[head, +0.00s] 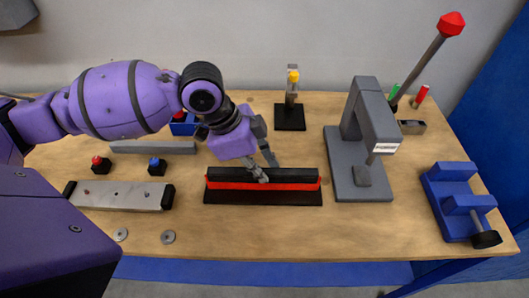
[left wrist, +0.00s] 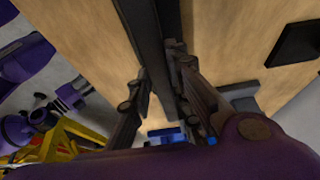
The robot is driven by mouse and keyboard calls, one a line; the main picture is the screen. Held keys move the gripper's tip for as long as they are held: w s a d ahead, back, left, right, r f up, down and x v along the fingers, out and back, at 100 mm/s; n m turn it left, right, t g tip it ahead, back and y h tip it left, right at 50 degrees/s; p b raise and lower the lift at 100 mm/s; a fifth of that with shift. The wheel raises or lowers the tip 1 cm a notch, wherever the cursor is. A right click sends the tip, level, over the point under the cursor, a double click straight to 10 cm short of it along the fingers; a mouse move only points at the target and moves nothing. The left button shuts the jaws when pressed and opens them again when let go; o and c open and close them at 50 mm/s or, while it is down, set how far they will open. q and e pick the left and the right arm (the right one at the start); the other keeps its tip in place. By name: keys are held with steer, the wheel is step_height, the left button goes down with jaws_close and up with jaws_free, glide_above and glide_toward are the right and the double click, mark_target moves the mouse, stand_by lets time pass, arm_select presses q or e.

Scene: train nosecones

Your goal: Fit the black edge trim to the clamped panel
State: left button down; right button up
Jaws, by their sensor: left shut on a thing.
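The black edge trim (head: 292,172) is a long dark bar lying along the top of a red panel (head: 295,186). The panel shows as a red strip above a flat black base (head: 263,198) in the middle of the table. My left gripper (head: 264,172) comes down from above and is shut on the trim near its middle. In the left wrist view the dark trim (left wrist: 150,45) runs between the two fingers (left wrist: 160,90). I cannot tell whether the trim is fully seated on the panel. My right gripper is in neither view.
A grey press (head: 362,140) stands close right of the panel, and a blue clamp (head: 460,205) farther right. A yellow-topped stand (head: 291,100) is behind. A silver bar with black ends (head: 118,195) and a grey strip (head: 153,147) lie left.

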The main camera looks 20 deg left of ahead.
arm_select(q)
steer(key=shift+f, duration=0.35)
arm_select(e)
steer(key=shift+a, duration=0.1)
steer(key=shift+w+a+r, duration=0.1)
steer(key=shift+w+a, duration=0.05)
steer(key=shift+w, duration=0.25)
arm_select(q)
steer(key=c, duration=1.5)
jaws_free()
steer(key=shift+c, duration=0.2)
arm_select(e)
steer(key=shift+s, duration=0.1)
arm_select(q)
steer(key=v, duration=1.2)
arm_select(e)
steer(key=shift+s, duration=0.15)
arm_select(q)
steer(key=shift+f, duration=0.1)
